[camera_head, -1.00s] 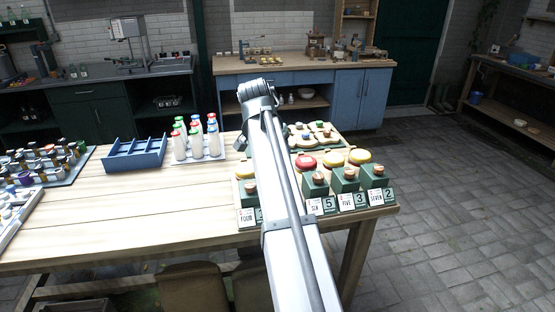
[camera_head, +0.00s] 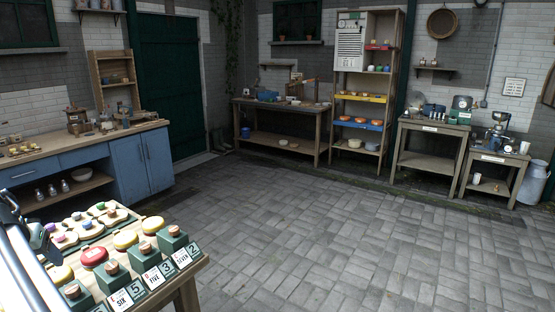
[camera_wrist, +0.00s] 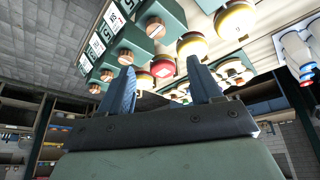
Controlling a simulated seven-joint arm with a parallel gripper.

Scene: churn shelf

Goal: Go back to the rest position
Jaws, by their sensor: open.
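My gripper (camera_wrist: 160,92) shows in the wrist view with its two blue fingers apart and nothing between them. Beyond the fingers are green blocks (camera_wrist: 131,43) with wooden knobs and number cards, and red and yellow round lids (camera_wrist: 163,67). In the head view part of my arm shows at the lower left edge; the gripper's fingers do not show there. The green blocks (camera_head: 172,240) stand along the near corner of the wooden table (camera_head: 190,285).
A blue cabinet (camera_head: 141,165) stands at the left. A tall shelf (camera_head: 361,95) stands at the far wall, between a bench (camera_head: 280,115) and small tables (camera_head: 430,128). The paved floor (camera_head: 330,230) is clear. White bottles (camera_wrist: 297,50) show at the right of the wrist view.

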